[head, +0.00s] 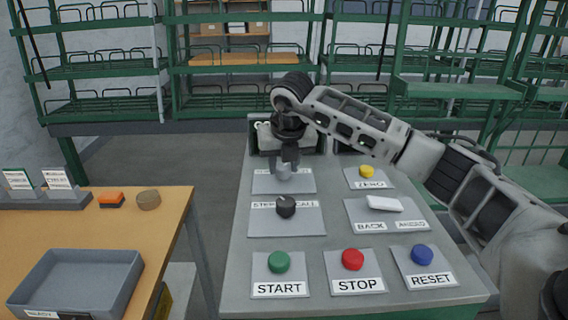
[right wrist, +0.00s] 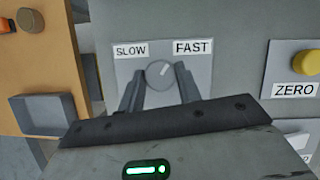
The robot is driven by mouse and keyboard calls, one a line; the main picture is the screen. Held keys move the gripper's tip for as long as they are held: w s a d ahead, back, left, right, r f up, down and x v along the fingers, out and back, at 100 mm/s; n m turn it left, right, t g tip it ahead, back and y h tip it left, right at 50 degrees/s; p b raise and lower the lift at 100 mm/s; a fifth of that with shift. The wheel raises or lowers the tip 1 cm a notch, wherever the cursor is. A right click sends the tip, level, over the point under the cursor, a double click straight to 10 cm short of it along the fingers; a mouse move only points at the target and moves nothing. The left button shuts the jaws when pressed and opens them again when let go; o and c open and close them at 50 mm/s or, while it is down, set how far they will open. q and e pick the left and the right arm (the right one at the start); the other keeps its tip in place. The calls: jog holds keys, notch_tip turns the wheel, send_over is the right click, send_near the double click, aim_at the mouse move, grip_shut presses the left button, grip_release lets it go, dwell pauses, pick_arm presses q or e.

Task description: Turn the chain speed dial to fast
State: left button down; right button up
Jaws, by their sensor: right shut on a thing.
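The chain speed dial is a grey round knob (right wrist: 159,73) on a light plate between the labels SLOW (right wrist: 131,50) and FAST (right wrist: 192,47). Its pale pointer mark slants up and to the right, towards FAST. In the head view the dial (head: 284,174) sits at the back left of the sloped panel, its plate's label partly hidden. My right gripper (right wrist: 160,88) is shut on the dial, one finger on each side; in the head view it reaches down from above (head: 287,160). My left gripper is not in view.
The panel also has a black knob (head: 286,207), a white rocker (head: 384,203), a yellow button (head: 366,171), and green START (head: 279,262), red STOP (head: 352,259) and blue RESET (head: 421,254) buttons. A wooden table (head: 170,212) with a grey tray (head: 127,268) stands at left.

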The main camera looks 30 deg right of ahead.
jog(key=o, duration=1)
jog(key=v, duration=1.6)
jog(key=shift+b, duration=0.4)
jog(key=shift+s+f, duration=0.1)
